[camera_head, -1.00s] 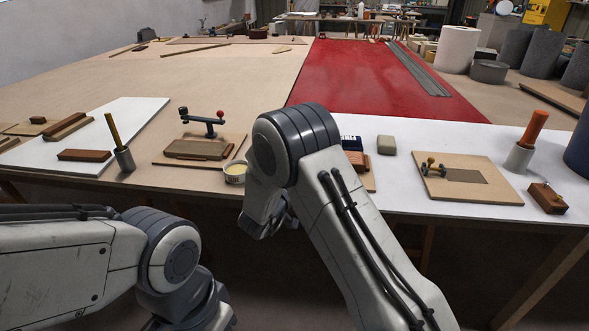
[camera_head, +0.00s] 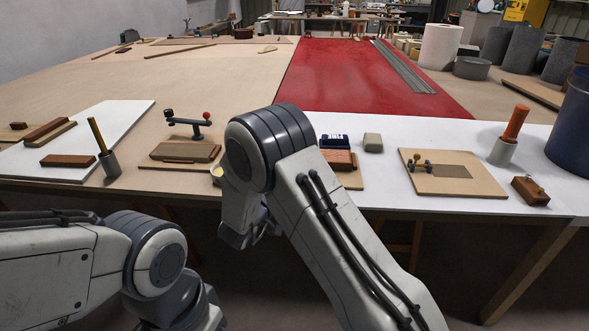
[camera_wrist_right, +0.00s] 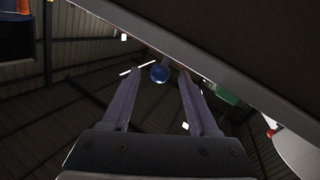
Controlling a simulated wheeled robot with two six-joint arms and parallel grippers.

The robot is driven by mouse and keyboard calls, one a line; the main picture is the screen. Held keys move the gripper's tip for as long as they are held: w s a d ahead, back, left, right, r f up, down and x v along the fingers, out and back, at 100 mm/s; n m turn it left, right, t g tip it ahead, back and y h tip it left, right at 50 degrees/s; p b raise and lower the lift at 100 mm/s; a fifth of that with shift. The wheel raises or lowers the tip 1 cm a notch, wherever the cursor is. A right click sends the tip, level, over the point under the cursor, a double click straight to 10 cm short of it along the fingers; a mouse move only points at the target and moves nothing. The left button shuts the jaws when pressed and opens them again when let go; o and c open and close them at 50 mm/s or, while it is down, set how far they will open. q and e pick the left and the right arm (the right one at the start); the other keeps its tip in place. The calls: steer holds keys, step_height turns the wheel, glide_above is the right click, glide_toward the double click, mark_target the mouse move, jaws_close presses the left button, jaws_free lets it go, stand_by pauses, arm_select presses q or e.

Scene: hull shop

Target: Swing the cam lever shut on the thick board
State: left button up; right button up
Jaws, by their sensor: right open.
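A cam lever with a red ball knob and a dark knob (camera_head: 188,122) stands up behind a thick board (camera_head: 185,151) on a wooden base at the left middle of the bench. A second fixture (camera_head: 453,172) at the right has small knobs on a flat board with a darker patch. My right gripper (camera_wrist_right: 157,85) is open in the right wrist view, with a blue ball (camera_wrist_right: 159,73) seen between its fingertips; I cannot tell how far off it is. In the head view its arm hangs before the bench's front edge. My left gripper is out of view; only its arm shows.
A dark blue box (camera_head: 333,141), a grey block (camera_head: 373,142), an orange-handled tool in a holder (camera_head: 503,150) and a small wooden block (camera_head: 530,191) stand at the right. The red sheet (camera_head: 350,80) behind is largely clear.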

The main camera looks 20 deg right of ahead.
steer(key=v, duration=0.7)
steer(key=shift+s+a, duration=0.2)
steer(key=shift+s, duration=0.1)
steer(key=shift+r, duration=0.1)
